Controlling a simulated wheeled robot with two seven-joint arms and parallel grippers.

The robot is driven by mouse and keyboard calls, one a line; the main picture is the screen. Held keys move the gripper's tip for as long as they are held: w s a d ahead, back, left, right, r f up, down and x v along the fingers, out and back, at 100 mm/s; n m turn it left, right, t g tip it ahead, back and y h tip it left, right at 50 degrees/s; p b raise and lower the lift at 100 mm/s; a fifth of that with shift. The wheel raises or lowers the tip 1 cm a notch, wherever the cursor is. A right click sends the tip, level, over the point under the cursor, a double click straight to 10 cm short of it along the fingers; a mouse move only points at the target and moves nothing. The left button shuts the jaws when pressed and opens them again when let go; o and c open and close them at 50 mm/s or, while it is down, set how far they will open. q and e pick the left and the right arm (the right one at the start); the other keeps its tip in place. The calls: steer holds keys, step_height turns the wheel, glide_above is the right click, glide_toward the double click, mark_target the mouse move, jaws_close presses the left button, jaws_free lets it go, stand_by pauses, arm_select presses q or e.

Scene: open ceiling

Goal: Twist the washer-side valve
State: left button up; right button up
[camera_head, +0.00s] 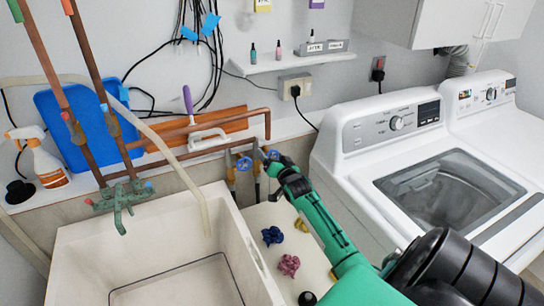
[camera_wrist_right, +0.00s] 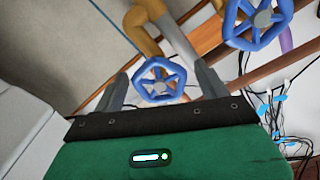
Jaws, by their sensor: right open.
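Two valves with blue handwheels stand side by side on pipes at the wall between the sink and the washer. The washer-side valve (camera_head: 273,156) is the right one in the head view, partly covered by my right gripper (camera_head: 275,165). In the right wrist view its blue wheel (camera_wrist_right: 153,66) shows between the two grey fingers of my open right gripper (camera_wrist_right: 161,82). I cannot tell whether the fingers touch the wheel. The other valve (camera_head: 243,163) is just left of it and shows at upper right in the wrist view (camera_wrist_right: 258,20). My left gripper is not in view.
The white washer (camera_head: 335,180) stands close on the right of my right arm. A utility sink (camera_head: 75,260) with a green faucet (camera_head: 122,195) is on the left. Copper pipes (camera_head: 205,128) and a hose run above the valves. Small crumpled things (camera_head: 289,265) lie on the surface below my arm.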

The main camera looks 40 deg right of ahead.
steer(key=c, duration=1)
steer(key=shift+o, duration=0.2)
